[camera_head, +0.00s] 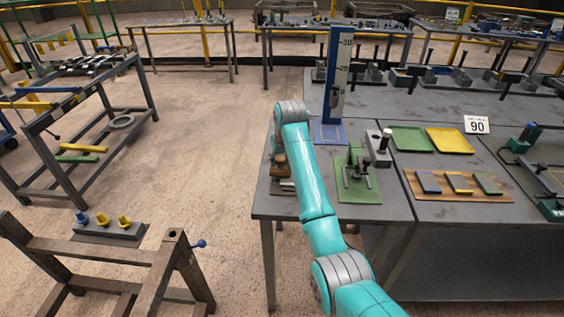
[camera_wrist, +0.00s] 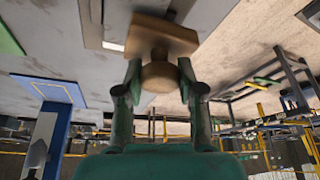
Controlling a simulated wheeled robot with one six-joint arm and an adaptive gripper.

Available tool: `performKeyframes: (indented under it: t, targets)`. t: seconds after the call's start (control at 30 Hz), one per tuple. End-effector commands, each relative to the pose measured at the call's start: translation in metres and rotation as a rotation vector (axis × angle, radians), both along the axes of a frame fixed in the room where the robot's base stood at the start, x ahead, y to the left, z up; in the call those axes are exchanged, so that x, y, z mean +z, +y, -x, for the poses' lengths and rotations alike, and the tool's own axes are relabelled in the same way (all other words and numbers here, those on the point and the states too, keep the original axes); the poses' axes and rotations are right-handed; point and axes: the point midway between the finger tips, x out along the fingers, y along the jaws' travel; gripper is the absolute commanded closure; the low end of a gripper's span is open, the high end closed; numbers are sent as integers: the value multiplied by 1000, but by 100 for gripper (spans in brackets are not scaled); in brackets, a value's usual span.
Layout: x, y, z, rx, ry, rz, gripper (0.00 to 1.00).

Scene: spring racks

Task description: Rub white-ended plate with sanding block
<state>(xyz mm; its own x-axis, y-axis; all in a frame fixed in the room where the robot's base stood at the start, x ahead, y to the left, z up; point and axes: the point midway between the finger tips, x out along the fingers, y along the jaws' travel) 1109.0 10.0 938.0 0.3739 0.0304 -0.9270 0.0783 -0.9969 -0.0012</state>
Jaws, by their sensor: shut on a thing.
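A tan sanding block (camera_wrist: 165,33) with a round knob is in my gripper (camera_wrist: 158,72); the fingers are shut on the knob. In the head view the block (camera_head: 279,170) shows as a small brown shape at the left edge of the near table, with my gripper mostly hidden by my arm. A grey plate (camera_head: 287,186) lies by the block on the table. I cannot tell whether the block touches the plate.
A green fixture (camera_head: 357,180) and a tall blue gauge stand (camera_head: 333,85) are close to the right of my arm. Open floor is left of the table.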

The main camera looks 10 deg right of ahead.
Motion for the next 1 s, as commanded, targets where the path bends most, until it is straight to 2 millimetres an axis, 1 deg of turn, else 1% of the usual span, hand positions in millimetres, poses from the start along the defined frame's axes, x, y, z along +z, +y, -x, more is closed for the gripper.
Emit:
performKeyframes:
  t: [0.03, 0.6, 0.73, 1.0]
  targets:
    - [15, 0, -3, -1, -10, 0, 95]
    - [64, 1, -12, -1, -9, 0, 95]
    - [71, 1, -12, -1, -8, 0, 95]
    - [72, 1, -12, -1, -8, 0, 95]
